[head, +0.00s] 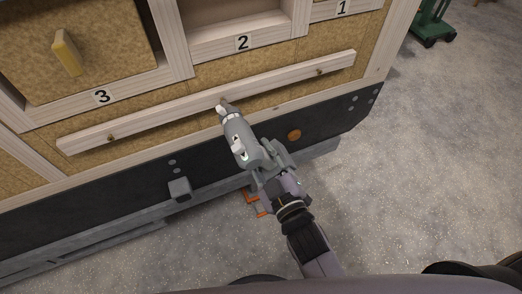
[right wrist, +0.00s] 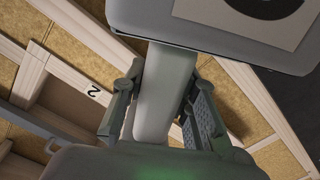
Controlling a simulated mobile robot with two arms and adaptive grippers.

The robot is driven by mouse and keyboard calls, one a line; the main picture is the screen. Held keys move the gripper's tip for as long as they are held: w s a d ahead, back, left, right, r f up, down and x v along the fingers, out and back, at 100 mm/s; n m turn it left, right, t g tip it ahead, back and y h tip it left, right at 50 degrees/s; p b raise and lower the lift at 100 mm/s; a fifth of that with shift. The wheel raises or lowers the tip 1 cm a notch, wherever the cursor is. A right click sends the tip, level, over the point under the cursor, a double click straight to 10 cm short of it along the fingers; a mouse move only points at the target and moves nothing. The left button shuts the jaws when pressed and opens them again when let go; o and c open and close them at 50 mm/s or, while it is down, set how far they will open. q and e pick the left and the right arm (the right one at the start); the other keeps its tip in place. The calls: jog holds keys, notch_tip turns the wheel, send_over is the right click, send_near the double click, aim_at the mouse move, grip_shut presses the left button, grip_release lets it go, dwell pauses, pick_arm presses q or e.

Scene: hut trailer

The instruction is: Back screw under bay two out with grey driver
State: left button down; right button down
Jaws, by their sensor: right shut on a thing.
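My right gripper (head: 268,165) is shut on the grey driver (head: 237,137); its two fingers (right wrist: 160,105) also clasp the driver's grey body (right wrist: 164,85) in the right wrist view. The driver's tip is at the middle of a pale wooden batten (head: 175,114), below bay two (head: 243,25), marked "2". The screw there is hidden behind the tip; I cannot tell whether they touch. One screw (head: 111,138) shows at the batten's left end and another (head: 320,72) at its right end. My left gripper is not in view.
Bay three (head: 75,50) has a cork panel with a yellow handle. A dark skirt (head: 335,117) with an orange disc (head: 294,135) and a grey block (head: 180,188) runs below the batten. A green wheeled thing (head: 434,22) stands far right. Speckled floor is clear at right.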

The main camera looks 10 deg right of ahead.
jog(key=shift+s+r, duration=0.2)
dwell(0.6)
jog(key=shift+w+p, duration=0.25)
jog(key=shift+p, duration=0.2)
jog(key=shift+s, duration=0.1)
dwell(0.7)
jog(key=shift+v, duration=1.4)
jog(key=d+p, duration=0.1)
jog(key=d, duration=0.2)
jog(key=s+d+p, duration=0.1)
jog(key=d, duration=0.2)
jog(key=shift+s+d, duration=0.2)
jog(key=shift+d, duration=0.15)
jog(key=shift+d+p, duration=0.3)
jog(key=shift+d, duration=0.25)
